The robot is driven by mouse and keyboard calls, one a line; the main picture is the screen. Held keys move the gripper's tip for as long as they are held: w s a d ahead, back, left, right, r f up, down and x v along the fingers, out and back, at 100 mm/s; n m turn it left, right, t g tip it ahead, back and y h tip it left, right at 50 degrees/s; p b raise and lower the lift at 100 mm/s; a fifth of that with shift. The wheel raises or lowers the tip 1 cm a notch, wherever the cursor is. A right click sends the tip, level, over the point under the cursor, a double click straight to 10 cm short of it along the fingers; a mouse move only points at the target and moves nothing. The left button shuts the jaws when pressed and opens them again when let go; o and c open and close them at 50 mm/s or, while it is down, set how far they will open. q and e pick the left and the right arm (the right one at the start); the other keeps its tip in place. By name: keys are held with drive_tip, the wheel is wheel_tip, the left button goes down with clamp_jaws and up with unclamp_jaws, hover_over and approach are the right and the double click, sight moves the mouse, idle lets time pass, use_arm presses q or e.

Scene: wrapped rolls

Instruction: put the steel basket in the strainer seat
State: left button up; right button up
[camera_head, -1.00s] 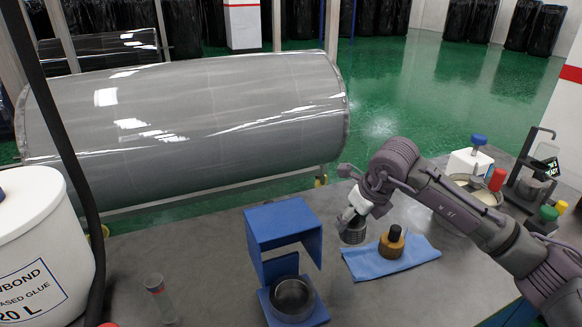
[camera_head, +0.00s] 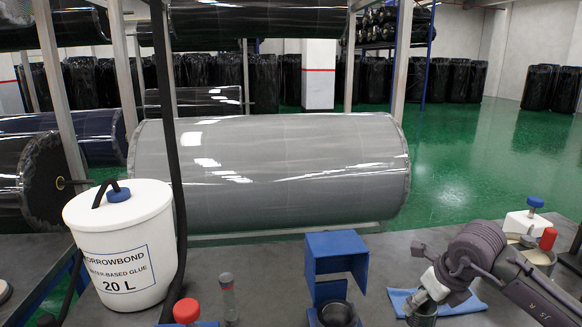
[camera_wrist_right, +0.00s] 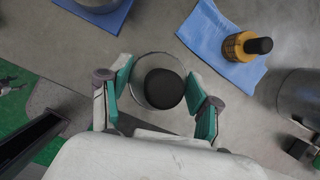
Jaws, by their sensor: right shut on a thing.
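The steel basket (camera_head: 422,314) is a small round metal cup with a dark inside, low at the right in the head view. My right gripper (camera_head: 428,294) is shut on it. In the right wrist view the basket (camera_wrist_right: 142,72) sits between the two green-padded fingers. The strainer seat is a blue bracket stand (camera_head: 337,243) with a round steel cup (camera_head: 337,314) at its foot, left of the basket and apart from it. Its blue base (camera_wrist_right: 112,18) shows at the top left in the wrist view. My left gripper is out of view.
A blue cloth (camera_wrist_right: 208,38) with an amber dark-capped bottle (camera_wrist_right: 240,47) lies beside the basket. A white glue bucket (camera_head: 122,245), a clear tube (camera_head: 228,298) and a red-capped item (camera_head: 187,311) stand left of the stand. A large grey roll (camera_head: 270,170) lies behind.

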drive_tip(key=shift+s+a+r+n, duration=0.1)
drive_tip(key=shift+s+a+n, duration=0.1)
drive_tip(key=shift+s+n, duration=0.2)
drive_tip(key=shift+w+a+f+n+y, duration=0.1)
drive_tip(key=shift+a+f+n+y, duration=0.35)
drive_tip(key=shift+n, duration=0.35)
drive_tip(key=shift+a+f+n+g, duration=0.15)
drive_tip(key=shift+a+n+g, duration=0.15)
drive_tip(key=shift+n, duration=0.1)
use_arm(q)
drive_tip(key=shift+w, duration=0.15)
use_arm(e)
drive_tip(key=s+a+f+n+g, duration=0.1)
drive_tip(key=s+a+n+g, duration=0.2)
drive_tip(key=s+n, duration=0.6)
drive_tip(key=s+a+f+n+g+h, duration=0.1)
drive_tip(key=s+n+g, duration=0.4)
drive_tip(key=n, duration=1.4)
drive_tip(key=s+a+f, duration=0.1)
drive_tip(key=s+a, duration=0.1)
drive_tip(key=s, duration=0.2)
drive_tip(key=shift+s+a+f+n, duration=0.15)
drive_tip(key=shift+s+a+n, duration=0.15)
drive_tip(key=shift+s+a, duration=0.1)
drive_tip(key=shift+w+h, duration=0.2)
drive_tip(key=shift+h, duration=0.05)
drive_tip(key=shift+s, duration=0.15)
